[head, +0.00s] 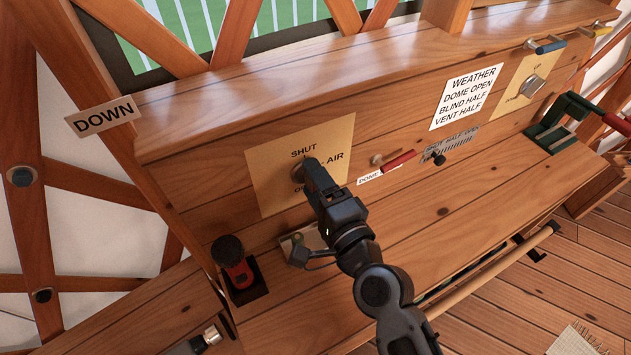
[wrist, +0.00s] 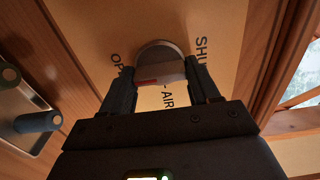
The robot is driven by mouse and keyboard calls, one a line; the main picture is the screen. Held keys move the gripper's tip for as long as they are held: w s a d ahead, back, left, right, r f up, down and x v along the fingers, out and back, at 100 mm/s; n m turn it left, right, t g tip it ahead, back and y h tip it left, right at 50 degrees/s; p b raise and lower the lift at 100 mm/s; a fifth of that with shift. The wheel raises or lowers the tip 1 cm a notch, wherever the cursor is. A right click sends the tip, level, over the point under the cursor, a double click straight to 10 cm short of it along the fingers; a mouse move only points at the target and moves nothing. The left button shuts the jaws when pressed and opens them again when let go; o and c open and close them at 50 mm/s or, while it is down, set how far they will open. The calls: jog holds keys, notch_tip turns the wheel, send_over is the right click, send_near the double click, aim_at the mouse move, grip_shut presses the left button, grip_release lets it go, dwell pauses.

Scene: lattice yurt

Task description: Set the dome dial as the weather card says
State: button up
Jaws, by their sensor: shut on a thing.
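A round metal dial (wrist: 160,54) is mounted on a tan plate (head: 262,182) lettered SHUT, AIR and a partly hidden OPEN. My gripper (head: 309,172) is shut on this dial, with a finger on each side of its bar in the wrist view (wrist: 163,75). A red mark on the bar lies toward the left finger, on the OP side; its exact setting is hard to tell. In the head view the gripper hides most of the dial. The weather card (head: 466,97) reads DOME OPEN, BLIND HALF, VENT HALF.
To the right are a red-handled lever (head: 398,162) by a DOME label, a black slider knob (head: 438,159) on a SHUT HALF OPEN scale, another dial (head: 532,87) and a green device (head: 562,122).

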jog(key=o, duration=1.1)
jog(key=shift+c, duration=0.2)
jog(key=b+v, duration=0.2)
jog(key=v, duration=0.5)
jog(key=shift+s+d, duration=0.25)
jog(key=shift+s, duration=0.1)
